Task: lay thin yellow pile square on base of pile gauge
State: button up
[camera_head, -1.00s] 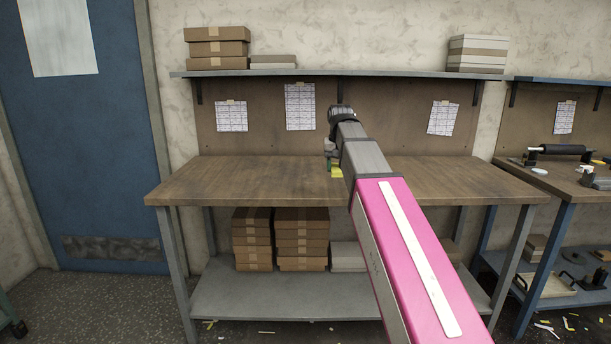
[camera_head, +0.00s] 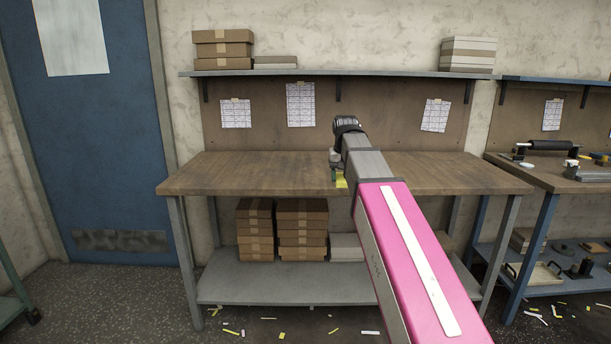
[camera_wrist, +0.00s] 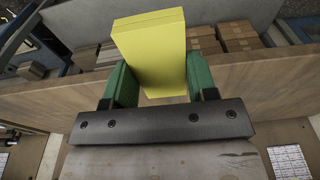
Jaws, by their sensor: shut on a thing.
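My gripper (camera_wrist: 152,82) is shut on a thin yellow pile (camera_wrist: 152,45), which sits between its two green fingers in the wrist view. The pile looks like a flat yellow block with a line along its edge. In the head view a small part of the yellow pile (camera_head: 341,181) shows beside my arm, in front of the wooden bench. My arm hides most of the gripper (camera_head: 334,174) there. I do not see a pile gauge that I can make out in any view.
A bare wooden bench (camera_head: 250,172) stands ahead, with cardboard boxes (camera_head: 302,230) on its lower shelf. A second bench (camera_head: 545,172) at the right holds a black roller (camera_head: 540,147) and small tools. Paper scraps lie on the floor. A blue door (camera_head: 110,150) is at the left.

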jog(key=s+d+f, duration=0.3)
jog(key=s+f, duration=0.1)
jog(key=f, duration=0.2)
jog(key=s+d+f, duration=0.3)
jog(key=f, duration=0.4)
jog(key=shift+s+d+f, duration=0.2)
jog(key=shift+s, duration=0.2)
